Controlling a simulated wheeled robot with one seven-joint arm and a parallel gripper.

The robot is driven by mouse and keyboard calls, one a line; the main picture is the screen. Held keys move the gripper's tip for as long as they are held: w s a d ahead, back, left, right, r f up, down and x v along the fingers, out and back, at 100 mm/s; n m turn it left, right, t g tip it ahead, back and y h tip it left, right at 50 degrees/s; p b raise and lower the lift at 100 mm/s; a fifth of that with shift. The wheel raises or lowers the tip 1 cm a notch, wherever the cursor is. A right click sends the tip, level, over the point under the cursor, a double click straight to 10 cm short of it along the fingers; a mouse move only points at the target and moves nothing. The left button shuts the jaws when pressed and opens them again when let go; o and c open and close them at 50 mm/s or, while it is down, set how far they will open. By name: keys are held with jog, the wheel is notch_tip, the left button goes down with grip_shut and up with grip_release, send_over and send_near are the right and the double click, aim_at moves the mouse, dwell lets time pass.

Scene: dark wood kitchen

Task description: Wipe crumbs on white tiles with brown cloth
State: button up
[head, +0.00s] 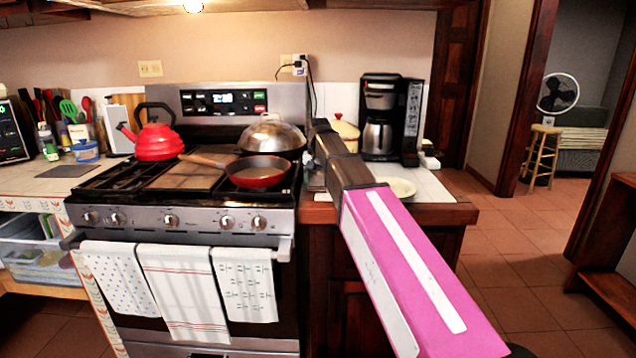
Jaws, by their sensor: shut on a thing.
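My gripper (315,182) is at the far end of my arm, low over the counter just right of the stove. My arm covers most of it. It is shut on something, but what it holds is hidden. I cannot make out a brown cloth anywhere. The white tiles (430,187) cover the counter top right of the stove, with a wood front edge. My arm crosses above their left part and hides it. No crumbs can be made out on the part that shows.
On the tiled counter stand a black coffee maker (385,115), a cream pot (345,130) and a pale plate (398,186). The stove (180,215) at left holds a red kettle (155,140), a red pan (258,172) and a domed lid (271,134). Bare tiles show at the counter's right.

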jog(key=shift+d+f, duration=0.15)
jog(key=shift+d, duration=5.55)
jog(key=shift+a, duration=0.1)
jog(key=shift+a+f, duration=0.1)
jog(key=shift+a, duration=2.05)
jog(key=shift+c, duration=1)
jog(key=shift+a, duration=1.65)
jog(key=shift+w+a, duration=0.1)
jog(key=shift+a, duration=1.7)
